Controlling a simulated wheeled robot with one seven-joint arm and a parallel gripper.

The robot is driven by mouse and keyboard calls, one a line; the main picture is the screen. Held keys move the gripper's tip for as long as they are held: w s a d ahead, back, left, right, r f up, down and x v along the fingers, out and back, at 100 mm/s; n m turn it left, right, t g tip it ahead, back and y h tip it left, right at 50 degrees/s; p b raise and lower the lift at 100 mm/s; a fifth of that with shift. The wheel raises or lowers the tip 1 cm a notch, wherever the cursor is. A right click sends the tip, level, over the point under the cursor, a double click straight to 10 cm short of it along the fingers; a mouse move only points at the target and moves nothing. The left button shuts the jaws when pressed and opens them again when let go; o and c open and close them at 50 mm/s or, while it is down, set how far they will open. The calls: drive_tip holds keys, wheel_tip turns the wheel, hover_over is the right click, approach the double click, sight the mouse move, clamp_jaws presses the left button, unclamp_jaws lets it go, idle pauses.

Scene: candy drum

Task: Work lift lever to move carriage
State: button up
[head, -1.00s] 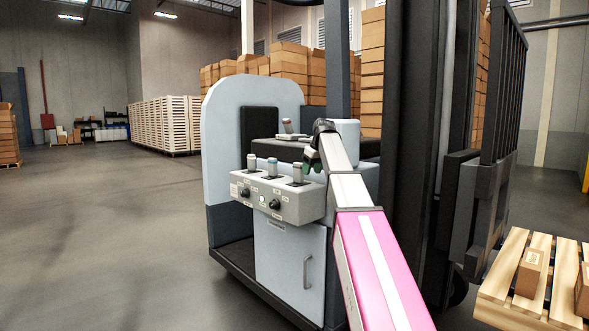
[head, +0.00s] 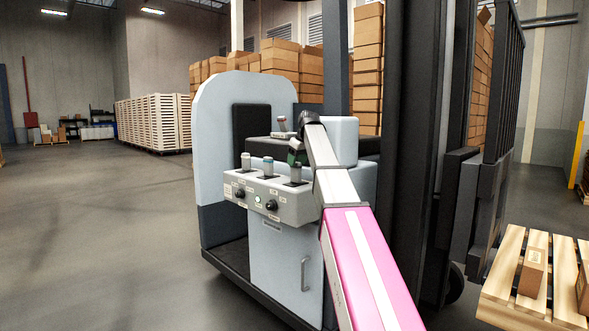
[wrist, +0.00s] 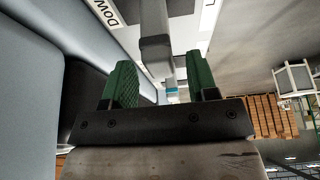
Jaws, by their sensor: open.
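The control console (head: 290,209) on the forklift carries three upright grey levers: a left lever (head: 245,161), a middle lever (head: 267,167) and a right lever (head: 295,173). Their labels are too small to read in the head view. My gripper (head: 297,155) is at the right lever, partly hidden by my arm. In the wrist view my gripper (wrist: 160,70) is open, its green fingers apart, with a grey lever (wrist: 156,50) showing between and beyond the fingertips. A label (wrist: 105,12) beside it reads "Dow", cut off. The dark carriage (head: 485,195) stands right of the mast.
A wooden pallet (head: 508,277) with small boxes is in front of the carriage at lower right. The tall dark mast (head: 410,150) stands right of my arm. The forklift's grey seat shell (head: 215,150) is behind the console. Open floor (head: 90,240) lies at left.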

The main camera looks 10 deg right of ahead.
sight(296, 172)
drive_tip(key=shift+x, duration=1.75)
